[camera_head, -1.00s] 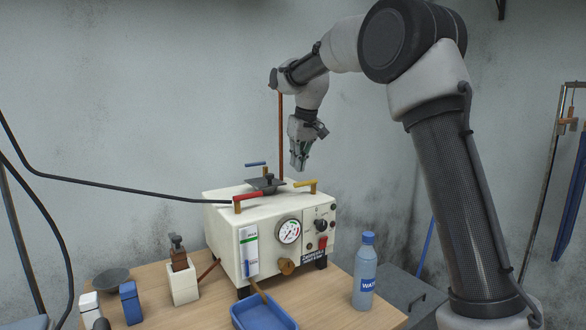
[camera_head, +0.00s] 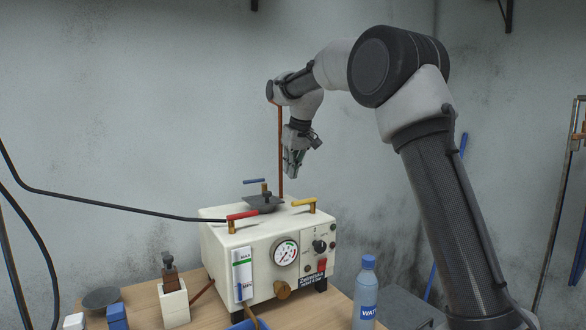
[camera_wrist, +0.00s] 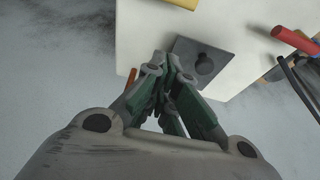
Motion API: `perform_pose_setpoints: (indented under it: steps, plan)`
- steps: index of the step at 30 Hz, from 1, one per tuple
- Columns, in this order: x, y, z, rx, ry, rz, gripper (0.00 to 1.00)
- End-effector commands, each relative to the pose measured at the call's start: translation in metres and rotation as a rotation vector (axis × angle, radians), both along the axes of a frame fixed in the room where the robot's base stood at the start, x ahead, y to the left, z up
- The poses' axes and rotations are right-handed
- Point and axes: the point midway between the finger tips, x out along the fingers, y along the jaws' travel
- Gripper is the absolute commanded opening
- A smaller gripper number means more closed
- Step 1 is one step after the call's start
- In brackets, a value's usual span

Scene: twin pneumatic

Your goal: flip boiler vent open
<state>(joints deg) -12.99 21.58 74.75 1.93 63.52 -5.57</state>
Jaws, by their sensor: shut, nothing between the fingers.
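The boiler, a white box (camera_head: 216,262) with a gauge (camera_head: 286,253), stands on the table. On its top are a red lever (camera_head: 243,215), a yellow lever (camera_head: 303,202), a blue lever (camera_head: 254,181) at the back and a dark plate with a knob (camera_head: 264,204). I cannot tell which lever is the vent. My gripper (camera_head: 290,176) is shut and empty, pointing down above the boiler's back right, near a copper pipe (camera_head: 280,150). In the wrist view the shut fingers (camera_wrist: 168,62) overlap the dark plate's edge (camera_wrist: 190,48); the red lever (camera_wrist: 296,40) is at right.
A black hose (camera_head: 110,205) runs from the left to the red lever. A water bottle (camera_head: 365,296) stands right of the boiler. A white holder (camera_head: 174,304) and a dark bowl (camera_head: 102,298) stand on the left. The grey wall is close behind.

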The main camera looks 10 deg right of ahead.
Motion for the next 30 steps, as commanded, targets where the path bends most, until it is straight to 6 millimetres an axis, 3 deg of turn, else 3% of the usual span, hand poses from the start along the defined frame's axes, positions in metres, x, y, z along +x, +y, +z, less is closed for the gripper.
perform_pose_setpoints:
  steps: [9,12,18,30]
  plan:
    - [0.022,0.007,-0.065,-0.001,0.004,0.000,0.00]
    - [0.003,0.001,-0.064,0.000,0.000,0.000,0.00]
    - [-0.014,-0.004,-0.068,0.000,0.000,0.000,0.00]
    - [-0.016,-0.005,-0.069,0.000,0.000,0.000,0.00]
